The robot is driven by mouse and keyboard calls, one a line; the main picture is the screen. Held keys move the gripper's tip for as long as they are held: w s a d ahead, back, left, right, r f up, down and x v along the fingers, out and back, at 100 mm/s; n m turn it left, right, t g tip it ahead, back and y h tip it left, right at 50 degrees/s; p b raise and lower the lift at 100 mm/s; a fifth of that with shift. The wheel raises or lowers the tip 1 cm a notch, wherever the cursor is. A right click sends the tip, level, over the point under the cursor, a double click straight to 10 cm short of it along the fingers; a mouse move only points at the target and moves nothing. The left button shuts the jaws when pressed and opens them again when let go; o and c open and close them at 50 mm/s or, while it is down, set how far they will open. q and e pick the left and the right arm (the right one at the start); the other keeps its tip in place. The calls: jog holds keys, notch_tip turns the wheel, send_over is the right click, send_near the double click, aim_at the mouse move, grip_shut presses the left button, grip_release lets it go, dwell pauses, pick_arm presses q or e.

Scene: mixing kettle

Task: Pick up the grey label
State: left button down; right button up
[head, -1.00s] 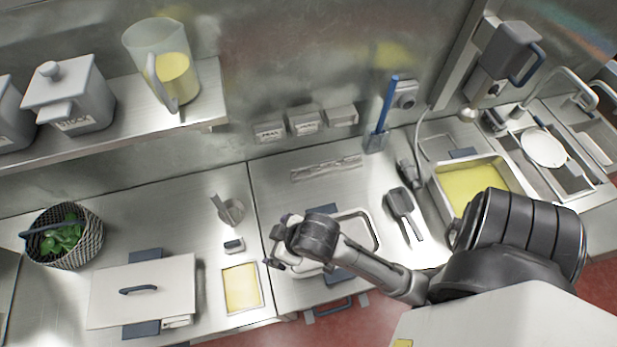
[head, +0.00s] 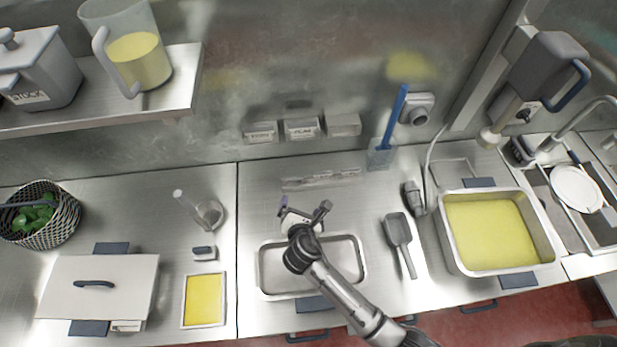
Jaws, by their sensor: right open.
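My right gripper (head: 304,206) is open, with its two fingers apart and nothing clearly held between them. It is over the back edge of a shallow metal tray (head: 262,270) on the counter and points toward the wall. Three small grey label holders hang on the wall beyond it: a left one (head: 262,134) and a middle one (head: 302,130) with printed faces, and a plain grey one (head: 344,125) on the right. I cannot tell which piece is the grey label. The gripper is apart from all three. My left gripper is out of view.
A flat metal strip (head: 320,179) lies between gripper and wall. A grey scoop (head: 399,236) and a pan of yellow liquid (head: 490,232) are right. A small grey block (head: 204,253), yellow-filled tray (head: 204,299) and white lidded box (head: 98,275) are left.

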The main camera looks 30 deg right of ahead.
jog(key=n, duration=0.4)
jog(key=n+t+b, duration=0.1)
jog(key=n, duration=0.2)
send_near(294, 179)
jog(key=w, duration=0.1)
jog(key=w+d, duration=0.1)
jog(key=w, duration=0.1)
jog(key=shift+w+d+f+y, duration=0.15)
jog(key=shift+w+f+y, duration=0.05)
jog(key=shift+w+y, duration=0.15)
jog(key=b+x, duration=0.1)
jog(key=x, duration=0.3)
jog(key=shift+d+f, duration=0.2)
jog(key=shift+w+d+f+b, duration=0.2)
jog(key=shift+w+b, duration=0.1)
jog(key=shift+w, duration=0.15)
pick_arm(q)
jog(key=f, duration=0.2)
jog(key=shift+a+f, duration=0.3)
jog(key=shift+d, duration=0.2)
pick_arm(e)
jog(key=c, duration=1)
